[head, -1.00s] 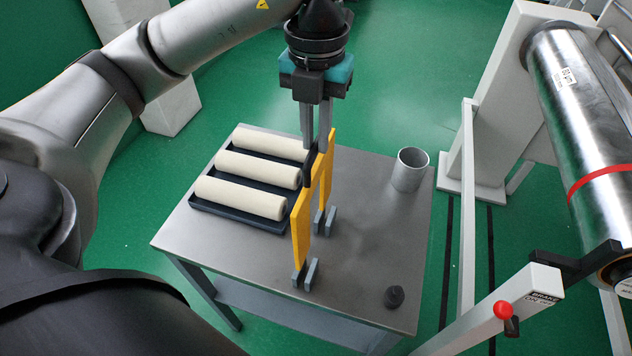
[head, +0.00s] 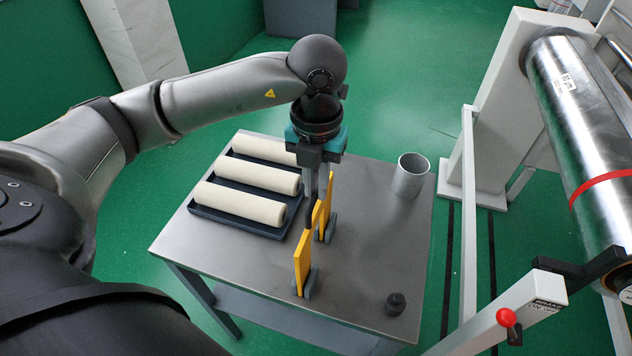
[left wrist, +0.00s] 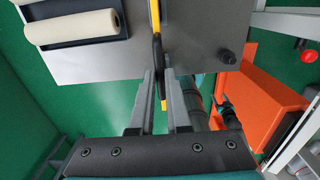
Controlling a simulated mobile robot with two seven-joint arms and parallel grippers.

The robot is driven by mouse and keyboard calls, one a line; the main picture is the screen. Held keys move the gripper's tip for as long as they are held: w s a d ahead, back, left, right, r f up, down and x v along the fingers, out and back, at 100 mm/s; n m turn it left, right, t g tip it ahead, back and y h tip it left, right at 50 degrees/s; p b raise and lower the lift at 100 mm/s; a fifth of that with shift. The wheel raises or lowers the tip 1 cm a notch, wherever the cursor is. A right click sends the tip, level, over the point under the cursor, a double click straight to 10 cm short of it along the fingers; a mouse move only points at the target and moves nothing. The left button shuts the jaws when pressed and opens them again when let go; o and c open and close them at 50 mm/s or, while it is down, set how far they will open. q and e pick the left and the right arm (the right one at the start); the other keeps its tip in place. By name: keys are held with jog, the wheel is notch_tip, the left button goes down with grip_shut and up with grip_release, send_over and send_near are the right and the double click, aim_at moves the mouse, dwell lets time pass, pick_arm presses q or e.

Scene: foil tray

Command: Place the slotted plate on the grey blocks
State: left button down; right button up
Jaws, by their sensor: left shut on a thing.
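The yellow slotted plate (head: 302,264) stands upright on edge over the table's middle in the head view. It also shows in the left wrist view (left wrist: 154,17). My left gripper (head: 314,205) is above it, shut on its black handle; the fingers straddle this in the left wrist view (left wrist: 160,74). The grey blocks (head: 313,282) show beside the plate's near lower edge, partly hidden by it. More grey block (head: 331,226) shows at its far end. The plate's lower edge is down at block level; I cannot tell whether it is fully seated. My right gripper is out of view.
A dark tray (head: 235,227) with cream rolls (head: 240,204) lies left of the plate. A metal cup (head: 410,176) stands at the back right, and a small black knobbed object (head: 395,304) at the front right. The table (head: 365,255) is clear between them.

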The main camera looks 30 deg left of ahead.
pick_arm(q)
jog(key=shift+f, duration=0.1)
jog(key=c, duration=0.9)
grip_release()
notch_tip(320, 180, up, 12)
jog(key=p, duration=0.1)
